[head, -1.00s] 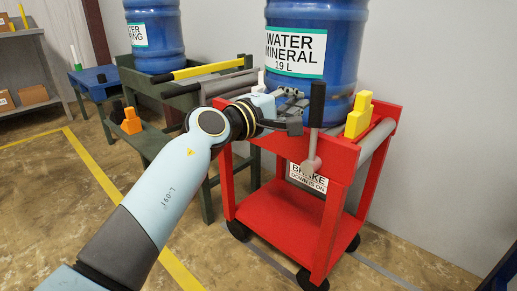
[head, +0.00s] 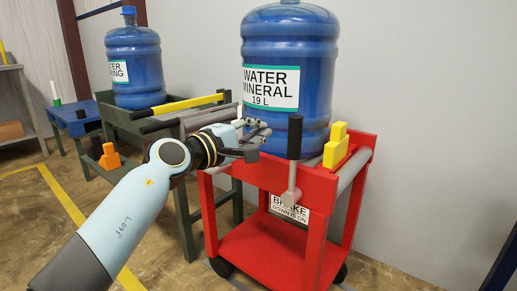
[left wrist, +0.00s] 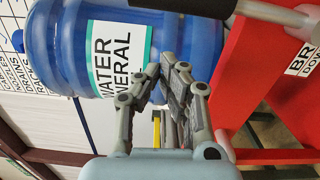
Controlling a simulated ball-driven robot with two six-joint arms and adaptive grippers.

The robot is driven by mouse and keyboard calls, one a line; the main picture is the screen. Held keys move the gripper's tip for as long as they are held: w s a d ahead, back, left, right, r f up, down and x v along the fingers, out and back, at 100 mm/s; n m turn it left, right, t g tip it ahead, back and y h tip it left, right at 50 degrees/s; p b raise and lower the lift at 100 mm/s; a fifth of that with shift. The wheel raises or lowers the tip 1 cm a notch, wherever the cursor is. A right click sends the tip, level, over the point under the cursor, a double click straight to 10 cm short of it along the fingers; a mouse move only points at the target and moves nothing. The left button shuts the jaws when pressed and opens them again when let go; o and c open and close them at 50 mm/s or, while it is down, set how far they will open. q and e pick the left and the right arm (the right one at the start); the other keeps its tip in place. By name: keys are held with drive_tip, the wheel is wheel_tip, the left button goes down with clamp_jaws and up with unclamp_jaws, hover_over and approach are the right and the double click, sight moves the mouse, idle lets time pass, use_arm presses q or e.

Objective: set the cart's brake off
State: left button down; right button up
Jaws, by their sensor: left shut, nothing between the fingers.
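The red cart (head: 262,171) carries a blue water jug (head: 284,55). Its brake lever (head: 294,137) has a black grip on a grey shaft. In the head view the lever stands upright, grip up, above a sign (head: 289,208) reading "BRAKE DOWN IS ON". My left gripper (head: 260,141) is shut and empty, just left of the black grip, with a small gap in the picture. In the left wrist view the fingers (left wrist: 165,72) overlap the jug, and the lever's grey shaft (left wrist: 272,12) runs along the top edge. My right gripper is not in view.
A yellow block (head: 335,146) sits on the cart's right side. Left of it stands a dark green cart (head: 187,205) with another blue jug (head: 135,65) and an orange block (head: 109,157). A grey wall is behind. The floor at the front right is clear.

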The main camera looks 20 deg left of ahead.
use_arm(q)
drive_tip(key=p+v, duration=0.1)
drive_tip(key=v, duration=0.9)
drive_tip(key=shift+a+p, duration=0.2)
drive_tip(key=shift+p, duration=0.2)
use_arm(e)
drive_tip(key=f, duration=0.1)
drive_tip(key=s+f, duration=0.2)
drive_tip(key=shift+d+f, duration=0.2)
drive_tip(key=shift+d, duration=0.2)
use_arm(q)
drive_tip(key=shift+f, duration=0.1)
